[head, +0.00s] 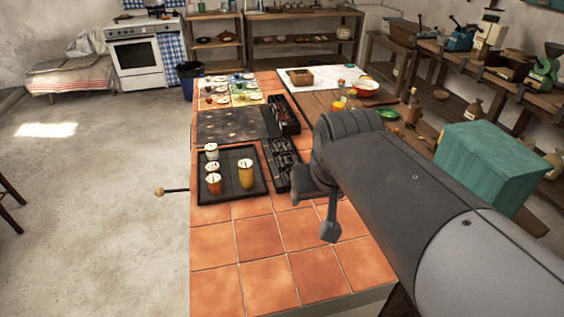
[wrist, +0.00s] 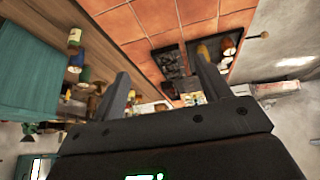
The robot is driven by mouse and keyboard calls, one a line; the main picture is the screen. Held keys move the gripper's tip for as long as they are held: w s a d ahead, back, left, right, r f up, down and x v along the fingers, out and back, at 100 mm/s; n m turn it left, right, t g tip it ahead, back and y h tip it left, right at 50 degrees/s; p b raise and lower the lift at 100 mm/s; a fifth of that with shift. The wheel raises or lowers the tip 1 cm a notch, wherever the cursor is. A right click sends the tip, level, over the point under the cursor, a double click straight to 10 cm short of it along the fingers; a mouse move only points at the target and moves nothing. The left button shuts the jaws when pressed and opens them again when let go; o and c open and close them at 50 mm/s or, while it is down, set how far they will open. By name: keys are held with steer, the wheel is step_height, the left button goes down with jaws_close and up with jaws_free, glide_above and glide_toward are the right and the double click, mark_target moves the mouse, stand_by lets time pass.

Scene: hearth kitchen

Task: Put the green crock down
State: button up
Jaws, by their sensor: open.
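My gripper (head: 322,215) is over the near part of the tiled table in the head view. In the wrist view its two fingers (wrist: 160,66) stand apart with nothing between them. I cannot pick out a green crock for certain in either view. A black tray (head: 246,190) on the tiles, left of my gripper, holds a white crock (head: 211,152), an orange crock (head: 214,184) and a yellow crock (head: 245,178). A small green thing (wrist: 86,75) shows at the left in the wrist view, too small to name. My arm hides part of the table's right side.
The near tiles (head: 262,245) are bare. A dark cutlery box (head: 281,163) and a dark speckled board (head: 232,124) lie beyond. A red bowl (head: 366,86) and a wooden box (head: 300,79) stand farther back. A teal chest (head: 488,163) is at the right.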

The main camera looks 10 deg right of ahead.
steer(key=s+a+f, duration=0.2)
steer(key=s, duration=0.3)
steer(key=shift+s+f+n+y, duration=0.15)
steer(key=shift+f+n+y, duration=0.2)
steer(key=shift+n+y, duration=0.05)
steer(key=shift+a, duration=0.1)
